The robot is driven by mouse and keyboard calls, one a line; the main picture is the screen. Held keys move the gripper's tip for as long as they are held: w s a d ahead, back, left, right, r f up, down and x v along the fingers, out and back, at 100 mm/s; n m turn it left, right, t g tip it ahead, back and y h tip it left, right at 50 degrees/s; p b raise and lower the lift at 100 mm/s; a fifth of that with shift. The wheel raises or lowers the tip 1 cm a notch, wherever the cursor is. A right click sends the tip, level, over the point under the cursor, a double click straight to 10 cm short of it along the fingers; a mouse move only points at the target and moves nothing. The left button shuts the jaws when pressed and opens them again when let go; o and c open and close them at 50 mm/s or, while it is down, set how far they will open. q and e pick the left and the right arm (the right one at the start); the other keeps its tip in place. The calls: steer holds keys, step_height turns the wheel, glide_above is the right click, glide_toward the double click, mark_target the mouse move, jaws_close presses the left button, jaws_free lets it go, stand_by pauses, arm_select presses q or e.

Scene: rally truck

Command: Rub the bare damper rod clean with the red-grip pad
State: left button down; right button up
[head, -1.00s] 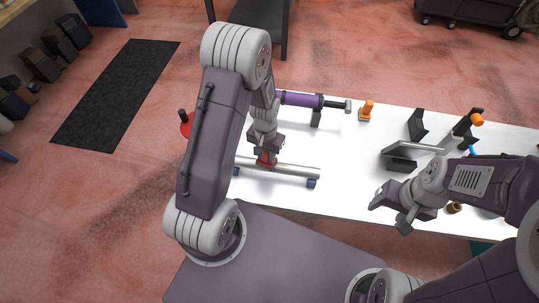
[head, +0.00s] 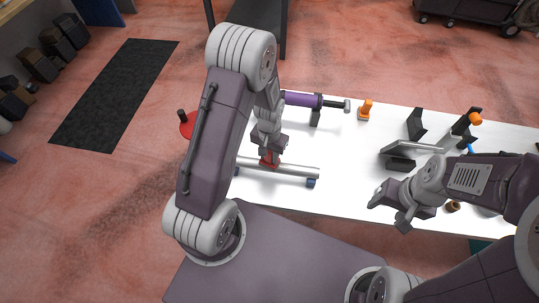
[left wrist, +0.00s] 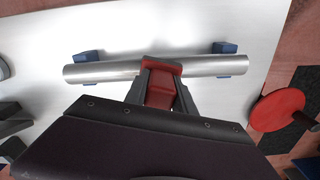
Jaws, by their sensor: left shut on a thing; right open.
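The bare damper rod (head: 293,170) is a silver bar lying across blue supports on the white table. It also shows in the left wrist view (left wrist: 105,71), running left to right. My left gripper (head: 269,156) is shut on the red-grip pad (head: 268,162). In the left wrist view the red grip (left wrist: 160,90) stands between the fingers, and its front end is at the rod, right of the rod's middle. The pad's underside is hidden, so I cannot tell how firmly it touches. My right gripper (head: 389,205) is open and empty above the table's front edge.
A purple damper (head: 303,100) lies in a black stand behind the rod. An orange block (head: 366,109) stands beside it. Black brackets with a grey bar (head: 415,147) are at the right. A red disc (head: 187,125) is at the left.

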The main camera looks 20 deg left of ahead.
arm_select(q)
steer(key=shift+s+a, duration=0.3)
steer(key=shift+a, duration=0.4)
steer(key=shift+d, duration=0.1)
steer(key=shift+w+d, duration=0.1)
steer(key=shift+d, duration=0.3)
steer(key=shift+w+d, duration=0.2)
steer(key=shift+d, duration=0.15)
steer(key=shift+a, duration=0.1)
steer(key=shift+s+a+r, duration=0.1)
steer(key=shift+s+a, duration=0.05)
steer(key=shift+a, duration=0.65)
